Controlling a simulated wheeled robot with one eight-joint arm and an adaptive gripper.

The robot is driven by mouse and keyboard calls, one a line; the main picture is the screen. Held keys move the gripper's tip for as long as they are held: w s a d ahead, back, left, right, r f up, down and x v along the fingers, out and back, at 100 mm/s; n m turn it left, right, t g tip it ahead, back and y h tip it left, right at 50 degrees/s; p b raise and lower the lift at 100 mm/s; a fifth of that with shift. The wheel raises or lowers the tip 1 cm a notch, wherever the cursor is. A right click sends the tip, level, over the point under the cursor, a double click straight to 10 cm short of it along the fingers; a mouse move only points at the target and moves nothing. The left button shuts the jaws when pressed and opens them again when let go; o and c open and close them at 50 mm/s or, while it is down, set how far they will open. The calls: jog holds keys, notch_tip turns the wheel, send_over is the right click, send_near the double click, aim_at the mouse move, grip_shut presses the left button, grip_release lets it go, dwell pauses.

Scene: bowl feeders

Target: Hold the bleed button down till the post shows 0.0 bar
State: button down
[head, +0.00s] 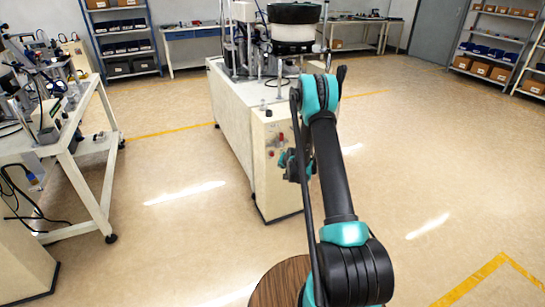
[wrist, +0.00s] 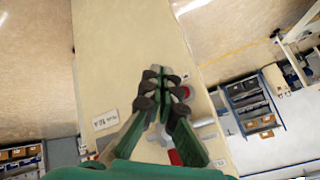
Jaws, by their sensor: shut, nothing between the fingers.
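The cream machine cabinet (head: 232,121) stands ahead of me, and its end panel carries small controls, with a red one (head: 281,137) near my gripper (head: 284,163). In the wrist view the panel (wrist: 112,62) fills the middle. My gripper (wrist: 161,74) points at it with its fingers together and empty. Which control is the bleed button I cannot tell. Another red part (wrist: 175,157) shows between the fingers lower down. No pressure reading is legible in either view.
A black bowl feeder (head: 294,13) sits on the cabinet. A white workbench (head: 70,152) with equipment stands at the left. Shelves with bins (head: 122,42) stand at the back. The floor right of the cabinet is clear. A small label (wrist: 106,120) is on the panel.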

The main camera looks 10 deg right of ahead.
aim_at(272, 154)
jog(key=w+a, duration=0.2)
jog(key=w, duration=0.5)
jog(key=shift+a, duration=0.2)
jog(key=shift+w, duration=0.25)
dwell(1.1)
jog(key=shift+w+a, duration=0.15)
jog(key=shift+w, duration=0.1)
jog(key=shift+w+a, duration=0.15)
jog(key=shift+w, duration=0.35)
dwell(0.8)
jog(key=shift+s, duration=0.2)
dwell(3.7)
jog(key=shift+s+d, duration=0.3)
jog(key=shift+s, duration=0.4)
